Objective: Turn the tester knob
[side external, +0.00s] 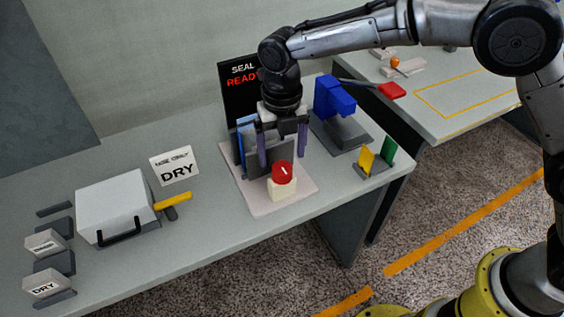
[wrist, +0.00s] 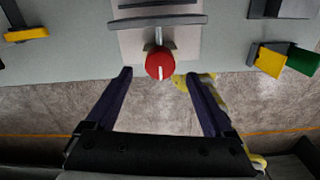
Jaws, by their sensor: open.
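The tester knob (side external: 283,172) is a round red knob with a white mark, on a cream block (side external: 282,190) at the front of the tester's pale base plate (side external: 250,204). In the wrist view the knob (wrist: 159,63) lies beyond my fingertips and between their lines, with its white mark running roughly up and down the picture. My gripper (side external: 282,150) points down above the tester, fingers apart, and its empty gap also shows in the wrist view (wrist: 155,74). The fingers look apart from the knob. The gripper hides part of the tester's upright plates.
A black "SEAL READY" sign (side external: 239,95) stands behind the tester. A blue device (side external: 334,100) and yellow and green flags (side external: 366,160) stand to the right. A white box (side external: 115,205) with a yellow lever (side external: 174,201) is at left. The bench front edge is close to the knob.

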